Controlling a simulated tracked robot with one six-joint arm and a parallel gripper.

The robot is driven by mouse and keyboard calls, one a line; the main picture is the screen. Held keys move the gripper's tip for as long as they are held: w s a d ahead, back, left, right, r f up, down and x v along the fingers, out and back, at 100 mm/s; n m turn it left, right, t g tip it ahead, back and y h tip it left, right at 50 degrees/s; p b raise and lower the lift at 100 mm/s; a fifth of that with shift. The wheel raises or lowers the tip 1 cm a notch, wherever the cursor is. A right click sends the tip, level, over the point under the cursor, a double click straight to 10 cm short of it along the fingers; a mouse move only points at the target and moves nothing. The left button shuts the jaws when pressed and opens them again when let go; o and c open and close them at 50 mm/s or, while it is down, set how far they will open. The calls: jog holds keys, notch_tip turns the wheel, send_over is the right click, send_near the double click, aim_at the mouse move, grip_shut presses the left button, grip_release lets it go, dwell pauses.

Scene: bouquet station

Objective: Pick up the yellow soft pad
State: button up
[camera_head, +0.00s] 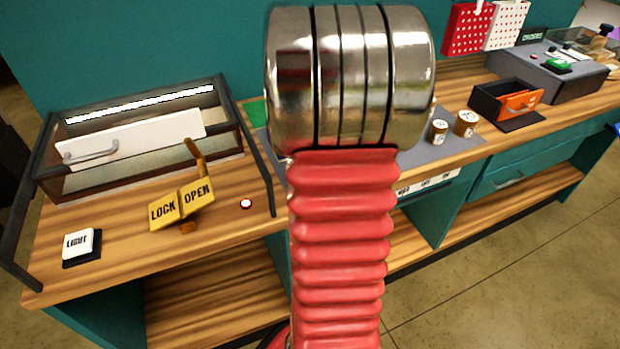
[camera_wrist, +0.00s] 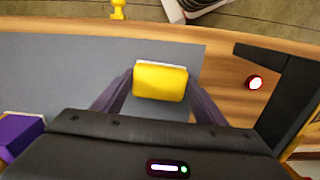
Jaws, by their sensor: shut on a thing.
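The yellow soft pad (camera_wrist: 160,83) is in the middle of the wrist view, a small rounded block with a paler far edge. My gripper (camera_wrist: 160,78) has its two dark purple fingers on the pad's left and right sides, shut on it. Behind the pad is a flat grey mat (camera_wrist: 60,65) on the wooden bench; I cannot tell how far above the mat the pad is. In the head view my red and chrome arm blocks the middle, and neither the pad nor my fingertips show there.
A black-framed glass case (camera_head: 140,135) stands at the left of the bench, near a yellow LOCK/OPEN lever (camera_head: 182,206), a LIGHT switch (camera_head: 78,243) and a small button (camera_head: 246,203). Two round containers (camera_head: 452,127) and an orange-fronted drawer box (camera_head: 518,105) stand to the right.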

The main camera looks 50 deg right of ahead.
jog(key=shift+c, duration=1.3)
jog(key=shift+r, duration=0.1)
notch_tip(320, 180, up, 10)
